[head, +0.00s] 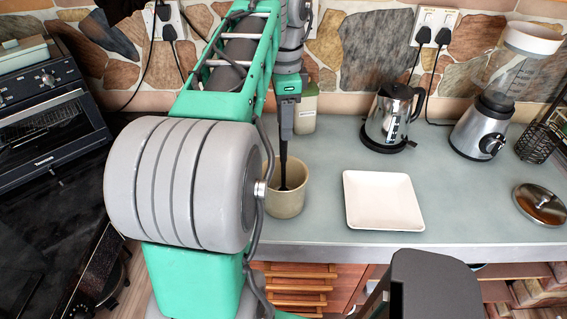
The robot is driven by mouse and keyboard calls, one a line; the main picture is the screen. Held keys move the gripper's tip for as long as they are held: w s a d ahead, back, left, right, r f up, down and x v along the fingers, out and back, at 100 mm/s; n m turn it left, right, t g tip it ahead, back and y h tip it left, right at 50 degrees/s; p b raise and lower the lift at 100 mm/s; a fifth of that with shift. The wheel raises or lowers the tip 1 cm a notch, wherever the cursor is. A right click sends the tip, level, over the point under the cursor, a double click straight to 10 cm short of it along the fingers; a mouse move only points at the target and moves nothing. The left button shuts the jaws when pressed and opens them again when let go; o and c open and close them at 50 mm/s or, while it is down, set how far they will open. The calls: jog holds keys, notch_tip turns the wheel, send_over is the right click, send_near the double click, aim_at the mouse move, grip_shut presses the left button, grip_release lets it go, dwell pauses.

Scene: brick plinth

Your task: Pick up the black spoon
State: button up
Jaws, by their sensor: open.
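A beige crock (289,200) stands near the counter's front edge, partly hidden behind my arm. A thin black shaft, which looks like the black spoon (283,168), stands nearly upright in it. Its lower end is dark inside the crock. My gripper (286,134) points down right above the crock, at the top of the black shaft. It is open. I cannot tell from this view whether the shaft is between the fingers or whether they touch it.
A white square plate (383,201) lies right of the crock. A kettle (392,117), a blender (490,120) and a metal lid (540,203) are further right. A greenish container (305,112) stands behind my gripper. A toaster oven (45,120) is at left.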

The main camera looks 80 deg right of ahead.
aim_at(283, 159)
jog(key=f+b, duration=0.5)
jog(key=f, duration=0.2)
jog(key=shift+w+f+b, duration=0.15)
jog(key=shift+w+b, duration=0.05)
jog(key=shift+b, duration=0.2)
jog(key=shift+c, duration=0.5)
grip_shut()
